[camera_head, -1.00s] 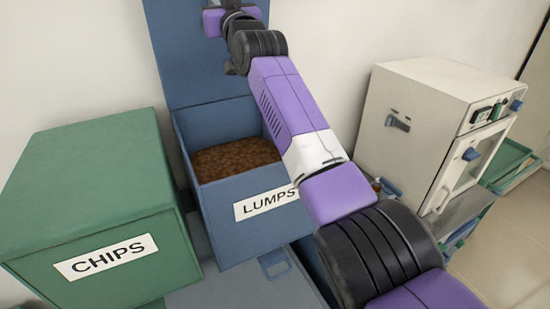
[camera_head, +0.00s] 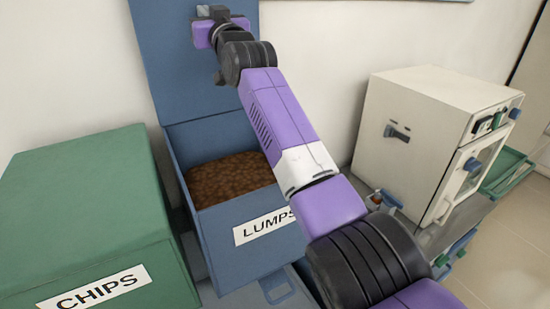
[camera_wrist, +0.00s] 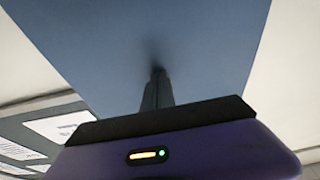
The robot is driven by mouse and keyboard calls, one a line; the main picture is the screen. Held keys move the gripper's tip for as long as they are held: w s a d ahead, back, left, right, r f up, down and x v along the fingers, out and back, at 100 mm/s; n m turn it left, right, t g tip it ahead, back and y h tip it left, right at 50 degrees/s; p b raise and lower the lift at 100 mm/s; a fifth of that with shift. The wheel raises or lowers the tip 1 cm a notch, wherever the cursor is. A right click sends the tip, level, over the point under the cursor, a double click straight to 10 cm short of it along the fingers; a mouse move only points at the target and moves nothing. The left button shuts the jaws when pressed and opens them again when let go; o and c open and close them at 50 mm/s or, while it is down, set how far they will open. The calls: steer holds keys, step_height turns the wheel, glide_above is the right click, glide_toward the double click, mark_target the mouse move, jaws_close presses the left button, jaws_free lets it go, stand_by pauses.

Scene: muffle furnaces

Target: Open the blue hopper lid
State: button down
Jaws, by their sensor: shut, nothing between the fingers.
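The blue hopper (camera_head: 218,249), labelled LUMPS, stands open with brown lumps (camera_head: 228,181) inside. Its blue lid (camera_head: 170,60) is raised about upright at the back, above the box, and runs out of the top of the head view. In the wrist view the lid (camera_wrist: 95,50) fills most of the picture. My gripper (camera_wrist: 158,73) is shut and empty, with its fingertips against or very close to the lid face; I cannot tell which. In the head view my arm reaches over the hopper's right side, and the fingertips cannot be made out.
A green box (camera_head: 90,205) labelled CHIPS, its top closed, stands left of the hopper. A white furnace (camera_head: 425,135) stands to the right, its door facing right. Small items and green trays (camera_head: 507,172) lie around it. A pale wall is close behind.

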stand_by(0.3)
steer(key=shift+w+a+f, duration=0.15)
steer(key=shift+w+a, duration=0.25)
steer(key=shift+w, duration=0.05)
steer(key=shift+s, duration=0.1)
stand_by(0.3)
steer(key=r+b+v, duration=0.1)
steer(key=r+v, duration=0.2)
steer(key=v, duration=1)
steer(key=shift+s+d, duration=0.4)
steer(key=shift+s, duration=0.05)
